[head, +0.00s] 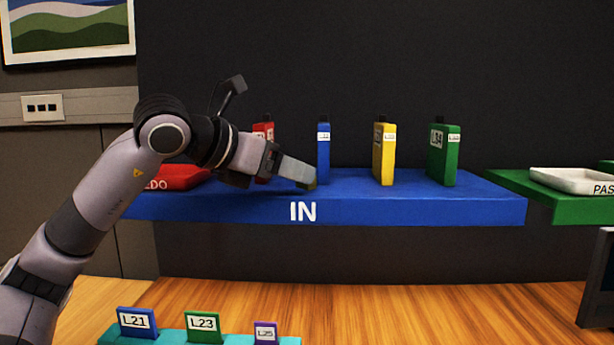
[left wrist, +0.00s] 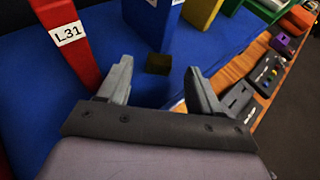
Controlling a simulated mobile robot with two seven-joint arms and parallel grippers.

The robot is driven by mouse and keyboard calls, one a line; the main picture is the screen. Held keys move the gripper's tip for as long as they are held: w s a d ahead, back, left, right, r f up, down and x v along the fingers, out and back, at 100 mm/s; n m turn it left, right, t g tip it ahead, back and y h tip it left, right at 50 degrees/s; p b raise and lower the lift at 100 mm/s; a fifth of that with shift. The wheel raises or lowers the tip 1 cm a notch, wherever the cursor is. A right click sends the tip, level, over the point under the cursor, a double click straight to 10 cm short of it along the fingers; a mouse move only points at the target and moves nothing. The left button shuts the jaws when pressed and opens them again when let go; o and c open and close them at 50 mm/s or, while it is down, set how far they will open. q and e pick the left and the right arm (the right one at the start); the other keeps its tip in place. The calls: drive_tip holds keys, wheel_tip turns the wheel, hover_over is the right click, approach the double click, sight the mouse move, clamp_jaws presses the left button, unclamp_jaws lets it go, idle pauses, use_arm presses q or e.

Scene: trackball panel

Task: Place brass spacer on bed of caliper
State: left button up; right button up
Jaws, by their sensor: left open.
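In the head view my left gripper (head: 306,178) reaches right, low over the front of the IN shelf (head: 420,209). It is open, with nothing between its fingers. I cannot make out the spacer clearly in the head view. I cannot identify the caliper in either view. My right gripper is not in view.
A red binder (left wrist: 68,32), a blue binder (head: 323,154), a yellow one (head: 384,154) and a green one (head: 443,154) stand upright on the shelf. A red tray (head: 182,174) is left, a white tray (head: 570,180) right.

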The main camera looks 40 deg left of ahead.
sight(301, 189)
use_arm(q)
drive_tip(key=shift+p+x, duration=0.6)
drive_tip(key=shift+x, duration=1.4)
drive_tip(key=shift+r, duration=0.1)
clamp_jaws()
drive_tip(key=shift+r, duration=0.1)
drive_tip(key=shift+r+p, duration=0.3)
drive_tip(key=shift+r, duration=0.15)
wheel_tip(301, 189, up, 19)
drive_tip(key=p, duration=0.6)
drive_tip(key=shift+f, duration=0.1)
